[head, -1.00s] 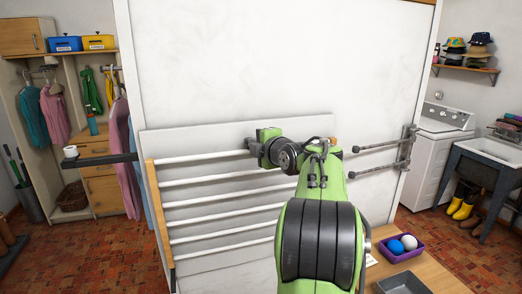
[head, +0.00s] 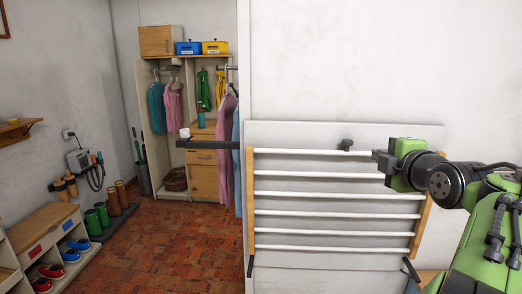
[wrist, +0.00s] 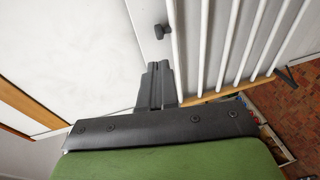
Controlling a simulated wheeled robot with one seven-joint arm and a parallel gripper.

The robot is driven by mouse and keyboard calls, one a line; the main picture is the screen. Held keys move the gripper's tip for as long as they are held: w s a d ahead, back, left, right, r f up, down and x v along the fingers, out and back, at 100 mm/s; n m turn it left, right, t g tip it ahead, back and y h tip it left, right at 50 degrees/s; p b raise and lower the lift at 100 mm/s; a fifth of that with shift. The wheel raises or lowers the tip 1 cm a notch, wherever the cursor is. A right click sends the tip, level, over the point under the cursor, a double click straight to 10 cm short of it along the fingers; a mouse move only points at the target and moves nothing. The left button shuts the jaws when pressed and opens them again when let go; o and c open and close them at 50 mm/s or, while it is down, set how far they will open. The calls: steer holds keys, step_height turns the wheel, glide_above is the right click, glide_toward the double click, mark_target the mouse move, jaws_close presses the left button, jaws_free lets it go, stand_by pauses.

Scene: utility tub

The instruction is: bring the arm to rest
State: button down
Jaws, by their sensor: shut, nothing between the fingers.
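My gripper (head: 377,155) is at the end of my green arm, at the right of the head view. It is shut and empty. It is in front of the upper right part of a wall-mounted drying rack (head: 251,205) with white bars and wooden sides. In the wrist view the two dark fingers of my gripper (wrist: 157,66) lie together, with the bars of the rack (wrist: 204,45) beyond and to the right. I cannot tell whether the fingers touch the rack.
A dark shelf arm (head: 210,145) with a white cup (head: 185,132) juts out left of the rack. A shoe bench (head: 45,235) stands at far left. The tiled floor (head: 160,245) between is clear.

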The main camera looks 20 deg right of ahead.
steer(key=s+a+f+m+g+y, duration=0.2)
steer(key=a+f+m+y, duration=0.3)
steer(key=a, duration=0.8)
steer(key=s+a+f+m+g, duration=0.25)
steer(key=a+f, duration=0.45)
steer(key=a, duration=0.6)
steer(key=s+a+f+m+g, duration=0.2)
steer(key=s+a+f+m, duration=0.1)
steer(key=s+f, duration=0.2)
steer(key=s+a+f+m+g, duration=0.2)
steer(key=s+a+f+m, duration=0.1)
steer(key=s+f, duration=0.3)
steer(key=shift+s+f+g, duration=0.2)
steer(key=shift+s+g, duration=0.15)
steer(key=shift+s, duration=0.85)
